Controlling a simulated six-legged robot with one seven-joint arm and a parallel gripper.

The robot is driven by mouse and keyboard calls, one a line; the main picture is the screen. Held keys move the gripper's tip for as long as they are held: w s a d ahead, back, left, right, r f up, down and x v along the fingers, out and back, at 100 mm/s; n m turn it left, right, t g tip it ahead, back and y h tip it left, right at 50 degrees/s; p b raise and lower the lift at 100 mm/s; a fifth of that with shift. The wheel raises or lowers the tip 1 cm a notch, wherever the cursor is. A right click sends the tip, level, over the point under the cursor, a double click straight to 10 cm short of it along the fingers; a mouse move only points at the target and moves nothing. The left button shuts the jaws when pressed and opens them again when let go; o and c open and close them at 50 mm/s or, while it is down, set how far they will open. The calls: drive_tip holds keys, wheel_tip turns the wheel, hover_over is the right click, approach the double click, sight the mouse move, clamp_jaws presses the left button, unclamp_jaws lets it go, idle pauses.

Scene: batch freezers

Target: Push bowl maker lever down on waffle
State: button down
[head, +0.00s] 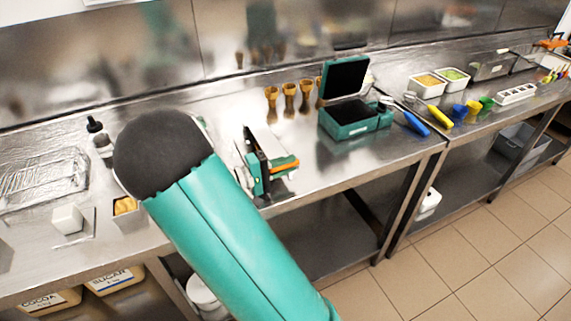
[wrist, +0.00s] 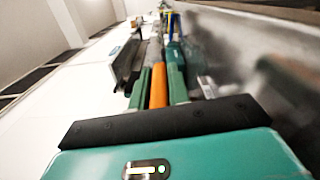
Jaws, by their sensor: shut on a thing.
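My gripper (head: 284,166) is low over the counter, left of the open teal machine, with its fingers pointing right. In the wrist view, its two teal fingers (wrist: 159,86) are shut on an orange bar (wrist: 158,94). The bar also shows orange in the head view (head: 287,165). It may be the bowl maker's lever, but I cannot tell. Pale metal parts (head: 264,139) show behind and around my gripper; their shape is mostly hidden. No waffle can be made out. A teal machine (head: 357,130) with a dark plate and its lid raised stands to the right.
Several brown cones (head: 289,90) stand behind my gripper. Blue (head: 416,122) and yellow (head: 441,115) handled tools lie right of the teal machine. A wire rack (head: 42,181), a bottle (head: 101,143) and a white block (head: 68,219) are at left. Bare counter lies between gripper and machine.

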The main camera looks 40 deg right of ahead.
drive_tip(key=c, duration=1.4)
unclamp_jaws()
drive_tip(key=shift+f, duration=0.35)
drive_tip(key=shift+o, duration=0.2)
drive_tip(key=shift+s+r, duration=0.1)
drive_tip(key=shift+r, duration=0.05)
drive_tip(key=shift+r, duration=0.1)
drive_tip(key=shift+r, duration=0.3)
wheel_tip(320, 180, up, 3)
drive_tip(key=shift+f, duration=0.2)
drive_tip(key=s+a+r, duration=0.7)
drive_tip(key=s+r, duration=0.2)
drive_tip(key=s, duration=0.3)
drive_tip(key=shift+r, duration=0.3)
drive_tip(key=shift+s, duration=0.15)
